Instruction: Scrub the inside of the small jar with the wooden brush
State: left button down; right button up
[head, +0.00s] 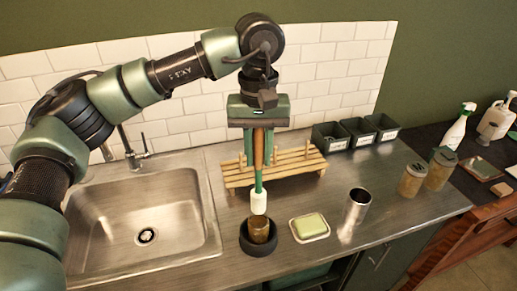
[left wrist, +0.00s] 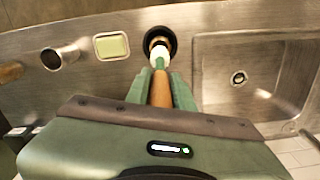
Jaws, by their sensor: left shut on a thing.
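My left gripper (head: 259,163) points straight down and is shut on the wooden brush (head: 259,150). The brush hangs upright, with a brown handle, a green lower shaft and a white head (head: 258,203). The small jar (head: 258,230) is brownish and stands upright in a round black holder (head: 260,249) on the counter below. The white head is over the jar's mouth; I cannot tell whether its tip touches the rim. In the left wrist view the brush head (left wrist: 160,53) covers part of the jar (left wrist: 158,41). My right gripper is not in view.
A sink (head: 145,225) lies left of the jar. A green soap on a dish (head: 310,227) and a metal cup (head: 356,206) stand to the right. A wooden rack (head: 290,170) is behind the brush. Two lidded jars (head: 412,180) and dark bins (head: 358,135) stand farther right.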

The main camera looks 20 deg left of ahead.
aim_at(258, 193)
pick_arm(q)
jog(key=shift+s+f+b, duration=0.1)
jog(key=shift+f+b, duration=0.25)
jog(key=shift+f, duration=0.5)
jog(key=shift+f+b, duration=1.15)
jog(key=shift+f, duration=0.8)
notch_tip(258, 193, down, 5)
jog(key=b, duration=0.4)
jog(key=shift+f, duration=0.1)
jog(key=shift+f+b, duration=0.55)
jog(key=shift+b, duration=0.05)
jog(key=shift+f+b, duration=0.25)
jog(key=shift+b, duration=0.35)
dwell(0.8)
